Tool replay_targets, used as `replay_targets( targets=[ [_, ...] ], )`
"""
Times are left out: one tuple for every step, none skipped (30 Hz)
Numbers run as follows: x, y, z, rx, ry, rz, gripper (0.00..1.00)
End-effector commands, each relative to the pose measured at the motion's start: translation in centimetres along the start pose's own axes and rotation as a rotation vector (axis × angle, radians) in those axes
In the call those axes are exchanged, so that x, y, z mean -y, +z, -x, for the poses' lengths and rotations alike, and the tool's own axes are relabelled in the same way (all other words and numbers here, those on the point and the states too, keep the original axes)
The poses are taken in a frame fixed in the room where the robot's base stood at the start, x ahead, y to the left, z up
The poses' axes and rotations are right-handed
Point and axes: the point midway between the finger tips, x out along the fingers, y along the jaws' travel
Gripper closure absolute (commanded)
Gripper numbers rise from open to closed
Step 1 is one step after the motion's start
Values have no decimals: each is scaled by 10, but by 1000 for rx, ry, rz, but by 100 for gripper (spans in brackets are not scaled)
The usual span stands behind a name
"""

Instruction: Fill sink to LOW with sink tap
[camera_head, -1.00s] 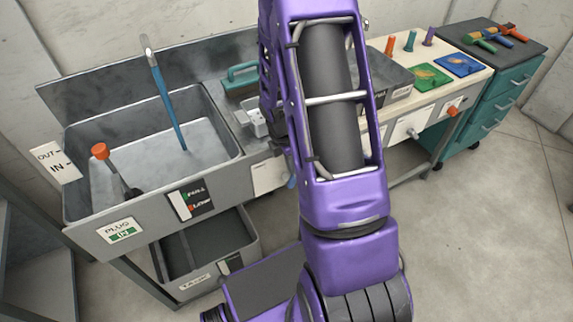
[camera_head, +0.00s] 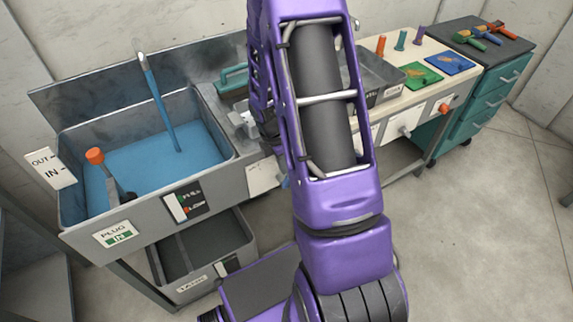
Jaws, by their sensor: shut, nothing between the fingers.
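The grey metal sink (camera_head: 75,215) stands at the left and has blue water (camera_head: 140,165) over its floor. A tall blue rod with a pale tip (camera_head: 160,100) stands up from the water; I cannot tell whether it is part of the tap. An orange-topped lever (camera_head: 95,156) is at the sink's left, near an OUT/IN label (camera_head: 50,168). A gauge marked FULL and LOW (camera_head: 184,203) is on the sink's front, with a red mark by LOW. A PLUG IN sign (camera_head: 115,235) is beside it. My arm crosses the middle; my gripper is not visible.
A pale fitting (camera_head: 243,122) and a teal-handled item (camera_head: 232,80) sit right of the sink, partly behind my arm. A grey bin (camera_head: 235,250) is below the sink. A workbench (camera_head: 403,50) and teal drawer cabinet (camera_head: 490,105) stand right. The floor at right is clear.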

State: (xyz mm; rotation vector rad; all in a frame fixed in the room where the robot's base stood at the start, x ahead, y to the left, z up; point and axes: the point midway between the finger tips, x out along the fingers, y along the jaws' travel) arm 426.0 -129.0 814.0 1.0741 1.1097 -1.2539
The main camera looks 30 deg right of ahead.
Motion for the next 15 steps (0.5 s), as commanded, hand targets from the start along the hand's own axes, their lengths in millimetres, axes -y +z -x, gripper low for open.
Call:
replay_targets(
  targets=[
    [-4,-7,8,0,3,5,100],
    [-6,-11,11,-1,3,4,100],
    [-8,-17,16,0,3,5,100],
    [-9,-14,22,1,5,-2,100],
    [-9,-10,30,1,7,-5,100],
    [-8,-7,40,1,6,-5,100],
    [-9,-5,47,1,7,-5,100],
    [-8,-3,53,1,6,-6,100],
    [-8,0,62,1,6,-6,100],
    [-8,1,67,1,5,-4,100],
    [-8,3,73,1,6,-5,100],
    [-8,5,80,1,4,-5,100],
    [-8,7,85,1,5,-4,100],
    [-8,8,89,1,5,-3,100],
    [-8,9,94,1,3,-2,100]
  ],
)
